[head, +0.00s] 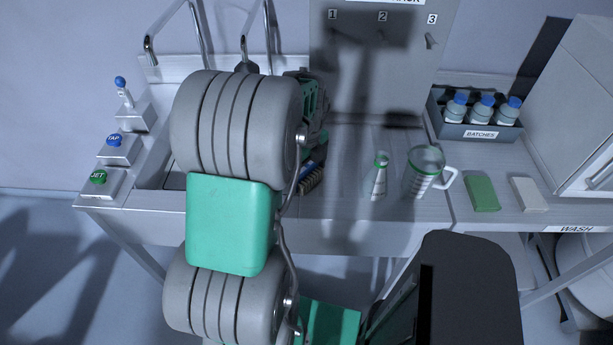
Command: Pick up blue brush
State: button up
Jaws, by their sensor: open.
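The blue brush (311,179) lies on the steel counter (340,205), just right of my arm. A blue edge and pale bristles show; its left part is hidden behind my arm. My gripper (318,140) is partly in view as dark and green parts beyond my arm, above the counter and further back than the brush. It is open, and no brush is in it. Its fingertips are mostly hidden, so the exact gap to the brush cannot be told.
A flask (378,180) and a measuring jug (424,172) stand right of the brush. Further right are a green block (481,194), a white block (529,195) and a bottle tray (450,131). A pegboard (350,80) stands behind. Buttons (114,140) are at left.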

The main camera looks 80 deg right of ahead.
jog(key=shift+c, duration=0.4)
jog(key=c, duration=1.3)
